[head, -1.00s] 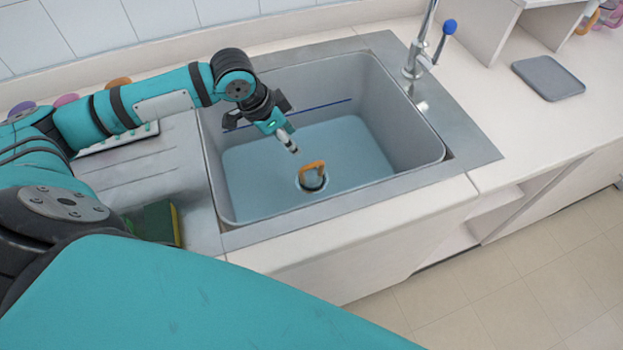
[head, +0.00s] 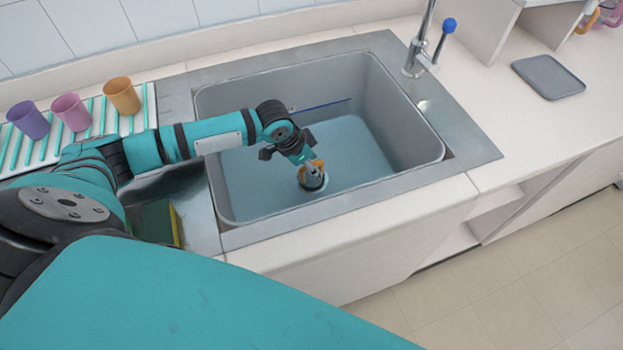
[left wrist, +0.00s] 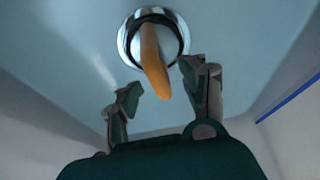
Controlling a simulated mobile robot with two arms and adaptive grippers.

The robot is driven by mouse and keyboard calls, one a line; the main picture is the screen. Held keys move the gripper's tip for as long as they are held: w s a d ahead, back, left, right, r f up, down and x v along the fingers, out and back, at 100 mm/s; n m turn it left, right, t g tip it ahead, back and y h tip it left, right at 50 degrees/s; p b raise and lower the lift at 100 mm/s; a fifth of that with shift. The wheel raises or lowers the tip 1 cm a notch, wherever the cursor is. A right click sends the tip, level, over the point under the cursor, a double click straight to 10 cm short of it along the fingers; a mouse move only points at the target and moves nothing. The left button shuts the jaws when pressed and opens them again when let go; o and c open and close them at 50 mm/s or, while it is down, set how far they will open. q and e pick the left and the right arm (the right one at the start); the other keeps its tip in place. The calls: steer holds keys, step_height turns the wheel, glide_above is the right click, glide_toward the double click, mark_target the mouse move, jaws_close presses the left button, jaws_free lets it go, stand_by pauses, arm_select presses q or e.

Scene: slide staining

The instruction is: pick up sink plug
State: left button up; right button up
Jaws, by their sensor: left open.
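The sink plug has an orange handle and sits in the round metal drain on the sink floor. In the head view the plug (head: 316,178) is partly hidden by my left gripper (head: 313,166), which is right at its handle. In the left wrist view the plug's handle (left wrist: 154,62) points down toward the gap between the fingers of my left gripper (left wrist: 163,88). The fingers are open, one on each side of the handle's tip, and not closed on it. My right gripper is not in view.
The grey sink basin (head: 405,110) has high walls around my left gripper. The tap (head: 418,55) stands at the back right. Purple, pink and orange cups stand on a rack at left; a green sponge (head: 158,222) lies near the sink.

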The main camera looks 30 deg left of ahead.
arm_select(q)
steer(key=shift+c, duration=0.4)
jaws_close()
